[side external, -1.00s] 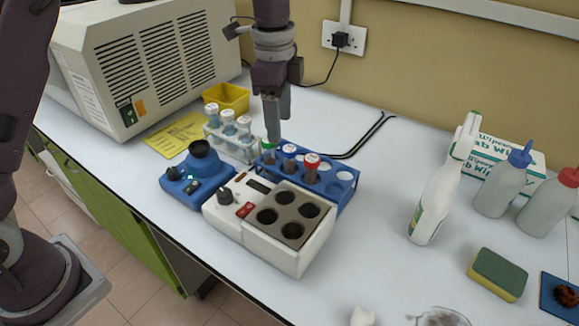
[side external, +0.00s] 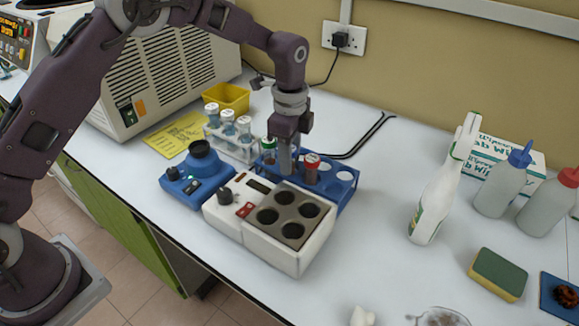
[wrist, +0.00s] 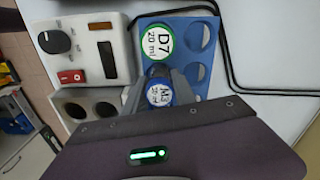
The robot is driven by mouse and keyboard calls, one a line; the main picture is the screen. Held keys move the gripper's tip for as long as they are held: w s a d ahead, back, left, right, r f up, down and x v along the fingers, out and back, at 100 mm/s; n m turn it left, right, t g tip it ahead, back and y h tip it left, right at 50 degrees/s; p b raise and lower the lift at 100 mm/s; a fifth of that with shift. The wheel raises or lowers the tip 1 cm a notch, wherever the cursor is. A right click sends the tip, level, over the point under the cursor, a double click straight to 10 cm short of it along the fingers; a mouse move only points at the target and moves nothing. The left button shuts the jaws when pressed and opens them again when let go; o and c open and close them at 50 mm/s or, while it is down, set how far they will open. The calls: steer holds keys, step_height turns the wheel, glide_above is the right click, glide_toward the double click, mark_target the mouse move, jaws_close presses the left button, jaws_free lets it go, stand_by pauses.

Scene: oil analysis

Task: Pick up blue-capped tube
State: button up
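The blue-capped tube (wrist: 160,95), its label reading M3, stands in the blue rack (wrist: 197,75). In the wrist view my gripper (wrist: 158,82) has one finger on each side of this tube, close to the cap. I cannot tell whether the fingers press on it. In the side external view my gripper (side external: 285,168) is down at the blue rack (side external: 345,186), and it hides the blue cap. A green-capped tube (side external: 269,144) stands to the left and a red-capped tube (side external: 311,160) to the right. The green cap (wrist: 158,42), labelled D7, also shows in the wrist view.
A white block heater (side external: 292,262) with dark wells stands in front of the rack. A blue device (side external: 198,180) and a rack of white-capped tubes (side external: 228,140) are to the left. A spray bottle (side external: 433,205) stands right, with clear bench between.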

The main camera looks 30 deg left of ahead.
jaws_close()
steer(key=shift+r, duration=0.1)
